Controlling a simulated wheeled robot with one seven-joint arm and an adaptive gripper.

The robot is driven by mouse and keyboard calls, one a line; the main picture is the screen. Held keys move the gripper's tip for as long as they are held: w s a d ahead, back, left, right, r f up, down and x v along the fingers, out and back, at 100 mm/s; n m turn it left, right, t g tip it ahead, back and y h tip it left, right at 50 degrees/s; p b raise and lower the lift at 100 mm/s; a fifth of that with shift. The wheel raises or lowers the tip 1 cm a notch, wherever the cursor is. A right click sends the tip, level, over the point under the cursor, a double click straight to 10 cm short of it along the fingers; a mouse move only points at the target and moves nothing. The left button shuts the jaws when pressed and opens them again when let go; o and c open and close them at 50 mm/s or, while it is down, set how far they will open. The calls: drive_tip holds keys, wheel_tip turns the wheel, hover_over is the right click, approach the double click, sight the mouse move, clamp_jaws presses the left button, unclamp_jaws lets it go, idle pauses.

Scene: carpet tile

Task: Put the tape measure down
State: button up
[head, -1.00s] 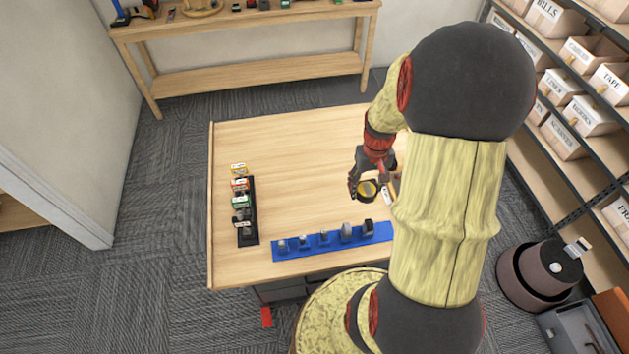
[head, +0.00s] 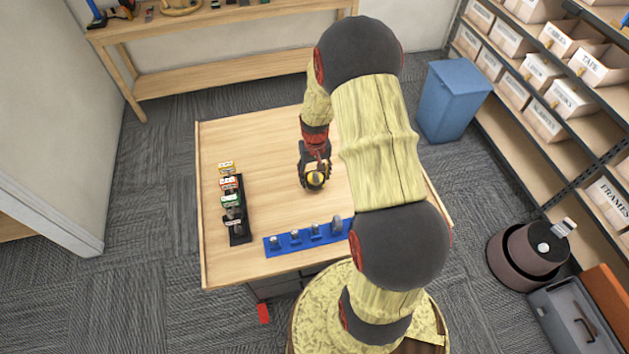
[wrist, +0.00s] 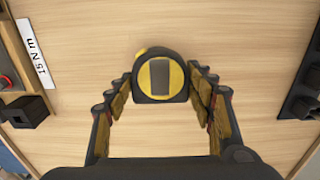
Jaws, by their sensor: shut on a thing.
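The tape measure (head: 315,180) is round, yellow and black. It sits between the fingertips of my gripper (head: 314,172), over the middle of the wooden table (head: 270,135). In the wrist view the tape measure (wrist: 160,78) shows its yellow face with a dark panel, and both fingers of my gripper (wrist: 160,85) press on its sides. I cannot tell whether its underside touches the table.
A black rack (head: 239,225) with several labelled items stands at the table's left. A blue strip (head: 285,245) with several grey items lies along the front edge. The table between them and behind my gripper is clear. A blue bin (head: 452,100) stands beyond the table's right side.

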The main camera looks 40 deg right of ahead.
sight(314, 181)
drive_tip(key=shift+w+f, duration=0.15)
drive_tip(key=shift+f, duration=1.5)
drive_tip(key=shift+a+f, duration=0.1)
drive_tip(key=o, duration=1.3)
drive_tip(key=shift+o, duration=0.4)
